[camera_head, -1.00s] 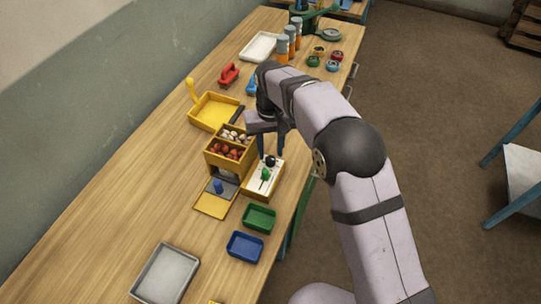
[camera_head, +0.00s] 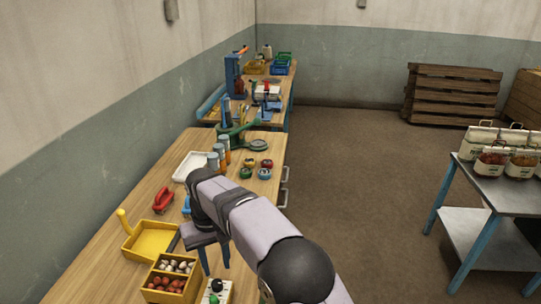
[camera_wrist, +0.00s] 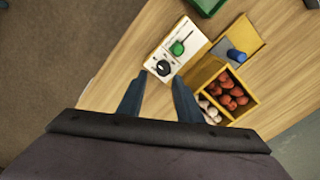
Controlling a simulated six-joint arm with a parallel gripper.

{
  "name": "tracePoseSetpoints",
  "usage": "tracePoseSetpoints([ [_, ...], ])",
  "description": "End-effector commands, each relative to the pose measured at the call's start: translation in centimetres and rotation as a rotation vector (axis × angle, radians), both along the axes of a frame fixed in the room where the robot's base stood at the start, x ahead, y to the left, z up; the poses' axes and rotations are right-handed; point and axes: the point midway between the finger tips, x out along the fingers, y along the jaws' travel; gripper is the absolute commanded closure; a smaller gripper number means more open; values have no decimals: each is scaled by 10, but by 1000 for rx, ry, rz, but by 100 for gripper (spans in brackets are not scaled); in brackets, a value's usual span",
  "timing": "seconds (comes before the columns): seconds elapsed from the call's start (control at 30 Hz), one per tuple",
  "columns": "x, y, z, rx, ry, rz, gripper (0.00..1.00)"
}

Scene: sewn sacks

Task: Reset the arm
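My gripper (camera_head: 216,258) is above the wooden workbench, close to a white-topped control box with a black knob and a green lever. In the wrist view my gripper (camera_wrist: 158,98) has its two blue fingers apart with nothing between them. The control box (camera_wrist: 190,33) lies beyond the fingertips in that view, apart from them. In the head view the box (camera_head: 226,288) is cut by the bottom edge. My arm covers part of the bench.
A wooden two-part box (camera_head: 163,291) holds red and pale items beside the control box. A yellow tray (camera_head: 135,248), a red tool (camera_head: 163,203) and a white tray (camera_head: 177,172) lie on the bench. A steel table (camera_head: 515,192) with sacks stands right; the floor between is clear.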

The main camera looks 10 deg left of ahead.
Motion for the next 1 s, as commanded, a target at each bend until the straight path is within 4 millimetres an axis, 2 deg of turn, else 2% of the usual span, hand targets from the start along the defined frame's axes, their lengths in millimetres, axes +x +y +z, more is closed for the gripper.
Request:
tracePoseSetpoints([
  [0.17,9,-44,6,-1,0,-61,68],
  [0.33,8,-114,8,0,-1,-155,68],
  [0.47,-5,-173,7,0,0,-236,68],
  [0.57,-23,-216,4,0,-2,-297,68],
  [0.7,-58,-269,-4,0,-2,-383,68],
  [0.83,-97,-309,-15,-1,-2,-457,68],
  [1.0,-143,-340,-29,-1,-2,-530,68],
])
